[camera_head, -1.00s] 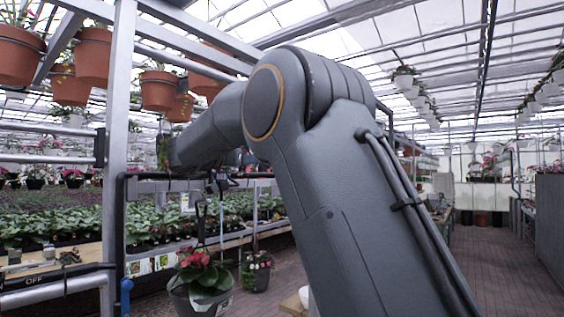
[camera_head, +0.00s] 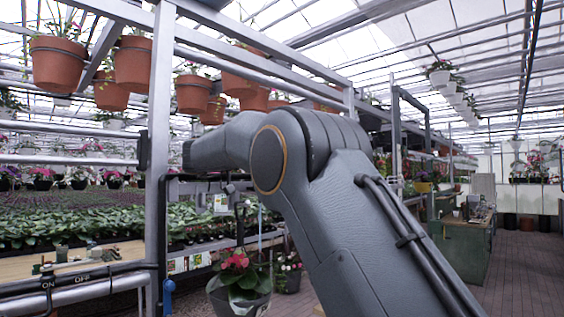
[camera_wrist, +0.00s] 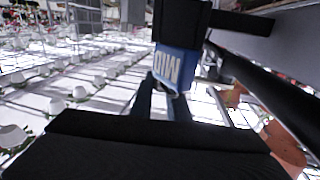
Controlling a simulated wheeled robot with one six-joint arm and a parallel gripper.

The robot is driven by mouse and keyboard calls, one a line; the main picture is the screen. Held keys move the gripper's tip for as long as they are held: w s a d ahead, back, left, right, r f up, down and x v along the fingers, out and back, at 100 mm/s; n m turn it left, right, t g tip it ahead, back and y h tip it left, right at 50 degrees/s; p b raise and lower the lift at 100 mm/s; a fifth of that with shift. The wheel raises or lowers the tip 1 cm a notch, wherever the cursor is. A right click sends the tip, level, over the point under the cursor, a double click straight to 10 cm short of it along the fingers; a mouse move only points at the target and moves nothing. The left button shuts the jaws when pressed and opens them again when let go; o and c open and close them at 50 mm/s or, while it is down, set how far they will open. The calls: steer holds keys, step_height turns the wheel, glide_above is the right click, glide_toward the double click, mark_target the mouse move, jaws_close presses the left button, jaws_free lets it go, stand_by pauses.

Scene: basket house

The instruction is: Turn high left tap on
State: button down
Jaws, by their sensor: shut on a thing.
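In the wrist view, my gripper (camera_wrist: 163,98) has its two dark fingers at a blue piece with white lettering (camera_wrist: 178,67), on the end of a dark bar. The fingers are shut on this blue piece, which looks like a tap handle; their exact contact is partly hidden. In the head view my arm crosses the middle and reaches left towards the metal frame; the gripper itself cannot be made out there. A blue handle (camera_head: 168,292) hangs low on the frame's upright. A black pipe with ON and OFF lettering (camera_head: 85,279) runs to its left.
Terracotta pots (camera_head: 58,63) hang from the overhead rail. A potted red-flowered plant (camera_head: 238,287) hangs beneath my arm. The metal upright (camera_head: 160,140) stands close on the left. A green cabinet (camera_head: 462,245) stands further back at right, beside a paved aisle (camera_head: 515,275).

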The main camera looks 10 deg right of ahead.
steer(key=shift+r, duration=0.15)
steer(key=c, duration=1.7)
jaws_free()
steer(key=shift+a, duration=0.15)
steer(key=shift+r+b, duration=0.75)
steer(key=shift+r, duration=4.2)
